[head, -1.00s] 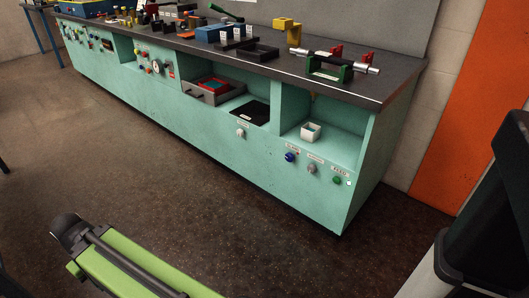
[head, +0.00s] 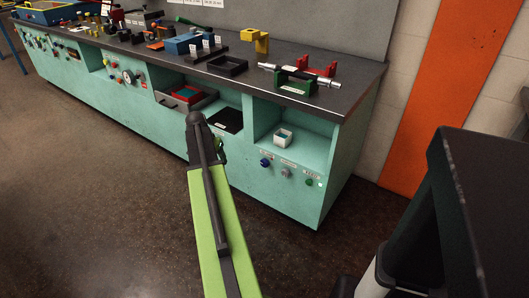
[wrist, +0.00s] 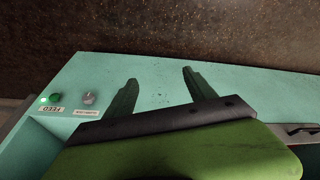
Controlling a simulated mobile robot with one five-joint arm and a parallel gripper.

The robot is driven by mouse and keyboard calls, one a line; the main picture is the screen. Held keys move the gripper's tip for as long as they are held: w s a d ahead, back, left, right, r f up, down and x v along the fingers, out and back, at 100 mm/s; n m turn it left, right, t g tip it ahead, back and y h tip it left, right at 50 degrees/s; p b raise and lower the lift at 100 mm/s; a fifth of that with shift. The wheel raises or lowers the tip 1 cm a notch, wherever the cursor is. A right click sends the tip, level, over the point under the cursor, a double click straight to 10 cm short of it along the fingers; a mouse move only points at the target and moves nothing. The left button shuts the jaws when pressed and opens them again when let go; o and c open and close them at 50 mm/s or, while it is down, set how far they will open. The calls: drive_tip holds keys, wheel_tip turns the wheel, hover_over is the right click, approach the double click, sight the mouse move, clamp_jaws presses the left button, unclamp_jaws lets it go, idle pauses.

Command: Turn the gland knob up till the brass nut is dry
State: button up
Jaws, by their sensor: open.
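On the teal cabinet's front, under the right cubby, are a blue knob (head: 265,162), a grey knob (head: 286,172) and a green knob (head: 309,182) with a small green light beside it. Their labels are too small to read, so I cannot tell which is the gland knob. I cannot make out a brass nut. In the upside-down wrist view, the grey knob (wrist: 89,99) and the green knob (wrist: 55,98) lie left of my gripper (wrist: 160,88). Its two dark fingers are apart, empty, over bare teal panel. My arm hides part of the cabinet front in the head view.
A white box (head: 283,136) sits in the right cubby. The dark worktop (head: 345,98) carries a green stand with a metal rod, a yellow bracket (head: 256,40) and several other fixtures. A large dark object (head: 475,200) stands at the near right. The floor before the cabinet is clear.

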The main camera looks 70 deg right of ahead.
drive_tip(key=s+d+r+m+g+p, duration=0.1)
drive_tip(key=s+d+r+m+p, duration=0.2)
drive_tip(key=s+d, duration=1)
drive_tip(key=m+b, duration=0.1)
drive_tip(key=b, duration=1.6)
approach(263, 160)
drive_tip(key=shift+h, duration=0.3)
drive_tip(key=x, duration=0.9)
drive_tip(key=shift+s+a+f, duration=0.1)
drive_tip(key=shift+a+f, duration=0.15)
drive_tip(key=shift+f, duration=0.2)
drive_tip(key=shift+s+d+f+b, duration=0.1)
drive_tip(key=shift+d+f+b, duration=0.15)
drive_tip(key=shift+f+b, duration=0.2)
drive_tip(key=shift+r, duration=0.15)
drive_tip(key=shift+c, duration=0.4)
